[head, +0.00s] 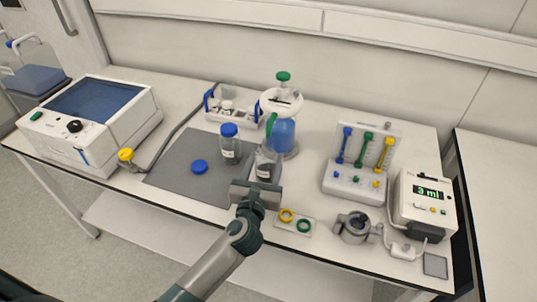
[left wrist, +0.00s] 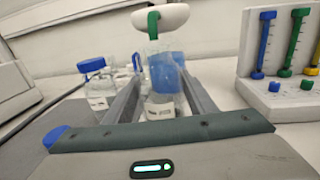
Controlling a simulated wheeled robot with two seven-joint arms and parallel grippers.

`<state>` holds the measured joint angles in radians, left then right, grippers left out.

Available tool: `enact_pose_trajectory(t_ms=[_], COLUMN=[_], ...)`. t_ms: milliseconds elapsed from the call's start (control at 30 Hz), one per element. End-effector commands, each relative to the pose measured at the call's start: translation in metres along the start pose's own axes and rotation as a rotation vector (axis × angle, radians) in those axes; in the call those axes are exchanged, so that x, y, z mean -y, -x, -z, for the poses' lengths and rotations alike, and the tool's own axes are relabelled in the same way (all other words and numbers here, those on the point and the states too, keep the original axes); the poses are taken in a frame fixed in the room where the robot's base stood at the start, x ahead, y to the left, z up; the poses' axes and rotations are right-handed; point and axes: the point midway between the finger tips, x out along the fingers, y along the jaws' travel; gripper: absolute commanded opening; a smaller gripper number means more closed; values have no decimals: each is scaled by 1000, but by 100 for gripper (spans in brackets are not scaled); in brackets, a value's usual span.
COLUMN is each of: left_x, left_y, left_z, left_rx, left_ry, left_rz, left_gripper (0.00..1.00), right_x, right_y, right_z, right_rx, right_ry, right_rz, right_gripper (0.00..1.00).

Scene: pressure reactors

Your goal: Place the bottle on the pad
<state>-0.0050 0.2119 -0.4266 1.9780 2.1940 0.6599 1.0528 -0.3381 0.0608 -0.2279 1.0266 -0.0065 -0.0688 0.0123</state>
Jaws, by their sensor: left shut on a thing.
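A clear bottle with a white label (head: 265,164) is between the fingers of my left gripper (head: 262,172), which is shut on it. It is upright, shows no cap, and is at the right edge of the dark grey pad (head: 178,165); I cannot tell whether its base touches anything. In the left wrist view the bottle (left wrist: 159,110) shows between the two fingers (left wrist: 160,80). A second clear bottle with a blue cap (head: 230,143) stands on the pad. A loose blue cap (head: 200,167) lies on the pad. My right gripper is not in view.
A round vessel with blue liquid (head: 282,137) stands just behind the held bottle. A white rack (head: 355,178) with coloured handles and a display box (head: 425,200) are to the right. A small plate (head: 295,222) with yellow and green rings is near the front edge. The pad's left part is clear.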

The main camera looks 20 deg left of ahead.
Motion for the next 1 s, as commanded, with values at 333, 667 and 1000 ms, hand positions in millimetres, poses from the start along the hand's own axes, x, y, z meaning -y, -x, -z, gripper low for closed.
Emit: enact_pose_trajectory(t_ms=[333,667,1000], left_x=[0,0,0], left_y=[-41,-38,-38], left_z=[-2,14,17], left_rx=[2,1,0], left_ry=[0,1,0], left_rz=[-1,0,-1], left_gripper=[19,19,53], right_x=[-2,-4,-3], right_y=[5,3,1], right_z=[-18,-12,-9], right_rx=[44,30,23], right_ry=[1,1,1], right_rz=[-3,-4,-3], right_gripper=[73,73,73])
